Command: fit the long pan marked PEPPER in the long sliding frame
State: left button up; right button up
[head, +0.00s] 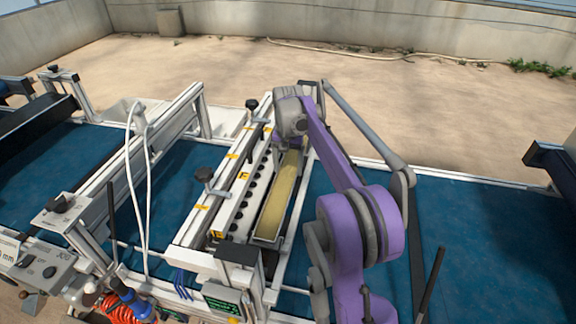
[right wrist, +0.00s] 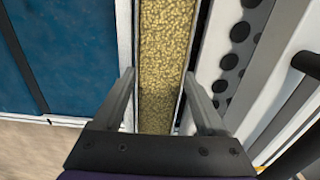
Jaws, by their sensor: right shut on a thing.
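The long pan (head: 265,239) is a narrow grey trough full of tan seeds. It lies lengthwise beside a white rail with a row of dark holes (head: 250,195). No PEPPER mark can be read. My right gripper (right wrist: 160,88) is shut on the pan, one finger along each side; in the head view my arm hides its fingertips at the pan's far end. Light metal rails of the long sliding frame (head: 293,222) run along the pan's right side. I cannot tell whether the pan is seated or slightly above. My left gripper is not in view.
Black clamp knobs (head: 204,174) stand on the white beam left of the pan. A control box with a green screen (head: 222,300) sits at the near end. White cables (head: 147,200) hang at left. Blue bench surface (head: 455,225) is open at right.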

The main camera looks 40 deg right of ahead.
jog(key=o, duration=1.3)
notch_tip(320, 180, up, 11)
jog(key=p, duration=0.1)
jog(key=shift+f, duration=0.15)
